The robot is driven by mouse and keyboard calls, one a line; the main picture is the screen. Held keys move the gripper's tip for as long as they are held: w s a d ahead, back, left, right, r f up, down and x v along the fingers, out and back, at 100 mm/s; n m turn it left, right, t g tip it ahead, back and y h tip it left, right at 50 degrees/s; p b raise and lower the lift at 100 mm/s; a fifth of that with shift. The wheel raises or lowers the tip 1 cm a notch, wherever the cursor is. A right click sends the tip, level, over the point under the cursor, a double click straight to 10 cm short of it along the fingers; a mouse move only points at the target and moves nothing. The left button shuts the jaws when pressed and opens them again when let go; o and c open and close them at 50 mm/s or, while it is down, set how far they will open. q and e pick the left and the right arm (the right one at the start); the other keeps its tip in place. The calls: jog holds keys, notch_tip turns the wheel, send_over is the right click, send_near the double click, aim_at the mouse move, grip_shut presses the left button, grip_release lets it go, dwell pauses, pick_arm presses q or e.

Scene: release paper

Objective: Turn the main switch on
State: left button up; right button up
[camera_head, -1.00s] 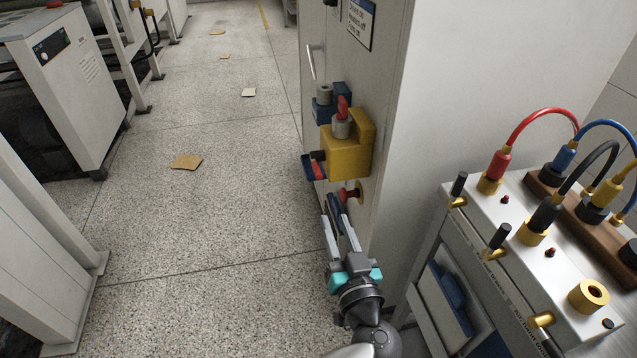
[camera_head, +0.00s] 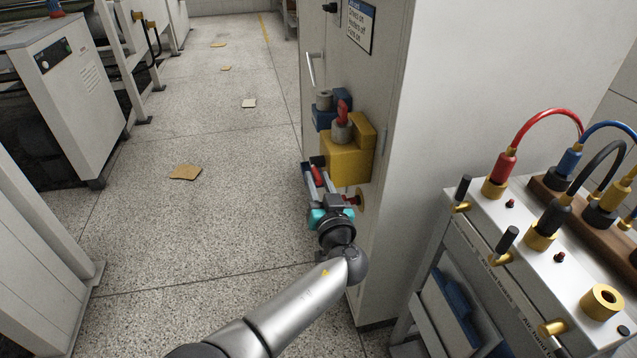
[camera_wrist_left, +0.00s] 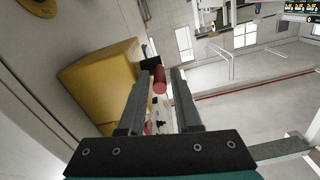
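A yellow switch box (camera_head: 347,158) is mounted on the side of a grey cabinet. A red handle (camera_head: 317,176) stands at the left of the box; in the wrist view it is a red cylinder (camera_wrist_left: 159,80) beside a black part on the yellow box (camera_wrist_left: 100,80). My left gripper (camera_head: 314,167) is at the left of the box with its fingers on either side of the red handle. In the wrist view the left gripper (camera_wrist_left: 163,78) is open, with a gap between the right finger and the handle. My right gripper is not in view.
A red knob on a grey collar (camera_head: 342,115) tops the box, with a blue fixture (camera_head: 324,112) behind it. A red button (camera_head: 352,200) is below. A trolley (camera_head: 485,215) with cabled sockets stands right. The speckled floor (camera_head: 210,210) left is mostly clear.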

pick_arm(q)
jog(key=shift+c, duration=0.2)
grip_shut()
dwell(1.3)
